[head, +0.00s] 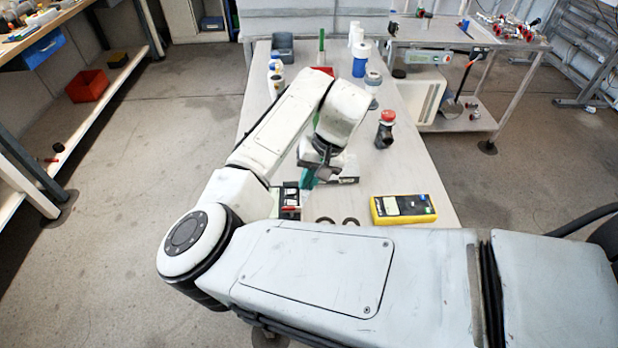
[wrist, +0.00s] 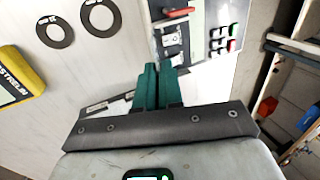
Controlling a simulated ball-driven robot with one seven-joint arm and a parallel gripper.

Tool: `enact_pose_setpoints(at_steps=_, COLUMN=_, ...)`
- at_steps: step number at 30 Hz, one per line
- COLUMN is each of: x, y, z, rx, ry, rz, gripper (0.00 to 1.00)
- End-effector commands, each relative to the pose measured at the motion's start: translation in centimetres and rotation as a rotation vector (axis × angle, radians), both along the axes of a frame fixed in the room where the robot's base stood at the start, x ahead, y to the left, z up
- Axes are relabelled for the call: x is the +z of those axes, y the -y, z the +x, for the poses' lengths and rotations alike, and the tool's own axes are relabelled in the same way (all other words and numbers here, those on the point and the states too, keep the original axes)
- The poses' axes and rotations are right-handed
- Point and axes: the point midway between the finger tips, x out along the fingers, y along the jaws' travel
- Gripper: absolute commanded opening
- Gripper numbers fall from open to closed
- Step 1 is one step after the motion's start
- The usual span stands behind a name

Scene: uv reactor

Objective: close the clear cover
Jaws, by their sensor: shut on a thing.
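My gripper (head: 312,180) hangs low over the near part of the bench, beside a small control unit (head: 288,203). In the wrist view its teal fingers (wrist: 159,86) are close together, pointing at the edge of that unit (wrist: 185,38), which shows dark modules, a red part and a panel of buttons. The fingers are shut on a thin edge that I take to be the clear cover. The cover itself is see-through and hard to make out, so its angle cannot be told.
A yellow meter (head: 403,208) and dark rings (wrist: 100,17) lie near the gripper. A red-capped dark fitting (head: 385,130) stands farther right. Bottles (head: 275,80) stand at the back. The bench (head: 420,165) is clear around the fitting.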

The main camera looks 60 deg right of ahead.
Motion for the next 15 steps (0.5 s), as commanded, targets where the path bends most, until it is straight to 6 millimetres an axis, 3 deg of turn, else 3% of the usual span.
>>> enact_pose_setpoints(at_steps=15, x=0.5, y=-1.0, z=1.2, rx=0.009, ry=-0.255, rz=-0.2, gripper=0.0)
